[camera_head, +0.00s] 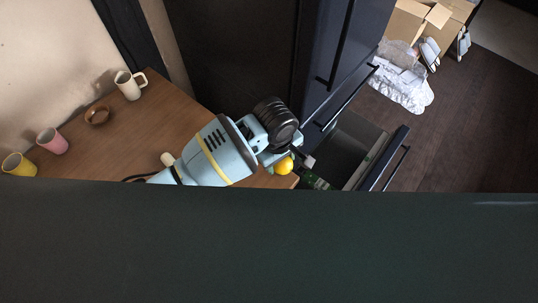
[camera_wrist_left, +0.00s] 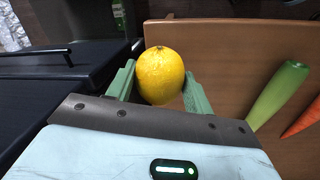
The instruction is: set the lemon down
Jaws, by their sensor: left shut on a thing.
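The yellow lemon (camera_wrist_left: 161,76) is between the two green fingers of my left gripper (camera_wrist_left: 160,85) in the left wrist view, and the fingers are shut on it. In the head view the lemon (camera_head: 283,165) shows at the tip of my left gripper (camera_head: 285,160), near the right edge of the brown wooden table (camera_head: 180,110), beside the open drawer. I cannot tell how high the lemon is above the table. My right gripper is not in view.
An open drawer (camera_head: 357,140) of the dark cabinet is to the right. A leek (camera_wrist_left: 278,95) and a carrot (camera_wrist_left: 303,118) lie on the wood. A white mug (camera_head: 128,86), brown bowl (camera_head: 97,115), pink cup (camera_head: 52,142) and yellow cup (camera_head: 18,165) stand on the left.

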